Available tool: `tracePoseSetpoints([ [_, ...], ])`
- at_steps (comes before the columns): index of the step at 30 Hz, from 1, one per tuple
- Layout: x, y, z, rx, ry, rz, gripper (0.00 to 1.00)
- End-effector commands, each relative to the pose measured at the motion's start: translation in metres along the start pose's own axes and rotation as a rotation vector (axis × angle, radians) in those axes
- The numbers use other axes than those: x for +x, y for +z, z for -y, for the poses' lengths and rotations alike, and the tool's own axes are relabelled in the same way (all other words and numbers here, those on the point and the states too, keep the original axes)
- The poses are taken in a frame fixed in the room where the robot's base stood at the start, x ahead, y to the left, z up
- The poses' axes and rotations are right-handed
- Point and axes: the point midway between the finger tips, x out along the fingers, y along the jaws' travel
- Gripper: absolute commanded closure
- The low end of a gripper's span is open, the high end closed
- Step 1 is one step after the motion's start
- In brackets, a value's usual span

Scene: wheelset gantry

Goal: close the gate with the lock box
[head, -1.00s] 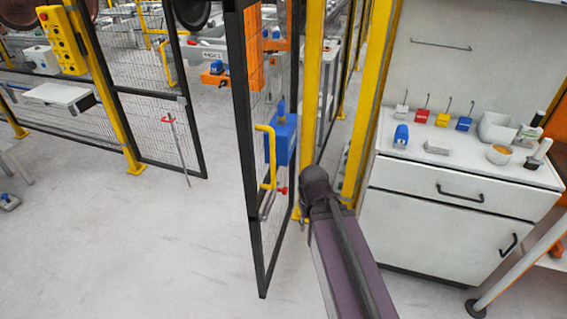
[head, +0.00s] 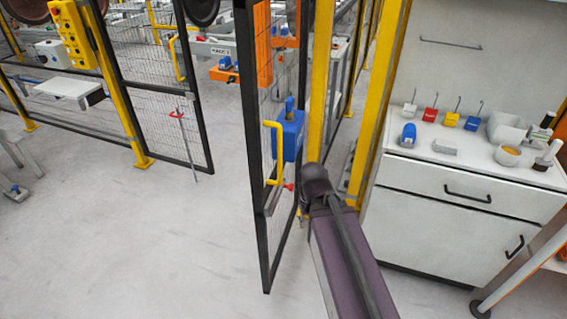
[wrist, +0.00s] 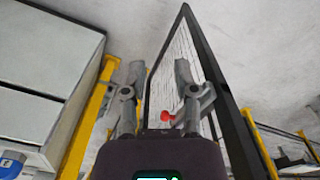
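The gate (head: 250,150), a black-framed mesh panel, stands swung open, nearly edge-on in the head view. A blue lock box (head: 290,136) is on it, beside a yellow handle (head: 272,150), with a small red part (head: 289,187) below. In the wrist view the gate (wrist: 185,45) rises on the right, close to my gripper (wrist: 160,70). The fingers are apart, with nothing clearly held between them. A red knob (wrist: 167,116) shows near the right finger. In the head view my arm hides most of the gripper; whether it touches the gate I cannot tell.
Yellow posts (head: 320,80) stand just right of the gate. A white cabinet (head: 455,200) with small coloured items on top is at the right. The floor (head: 170,240) left of the gate is clear.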

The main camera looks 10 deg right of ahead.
Motion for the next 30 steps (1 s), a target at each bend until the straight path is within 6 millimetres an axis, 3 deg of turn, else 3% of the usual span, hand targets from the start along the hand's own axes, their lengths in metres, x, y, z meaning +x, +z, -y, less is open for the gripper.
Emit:
tracePoseSetpoints([
  [1,0.001,0.0,0.0,0.0,-0.001,0.0,0.84],
  [3,0.002,-0.001,0.0,0.002,-0.008,0.0,1.0],
  [14,0.038,-0.025,0.012,0.055,-0.217,-0.016,1.0],
  [21,0.065,-0.055,0.022,0.122,-0.482,-0.049,1.0],
  [30,0.079,-0.097,0.02,0.204,-0.817,-0.116,1.0],
])
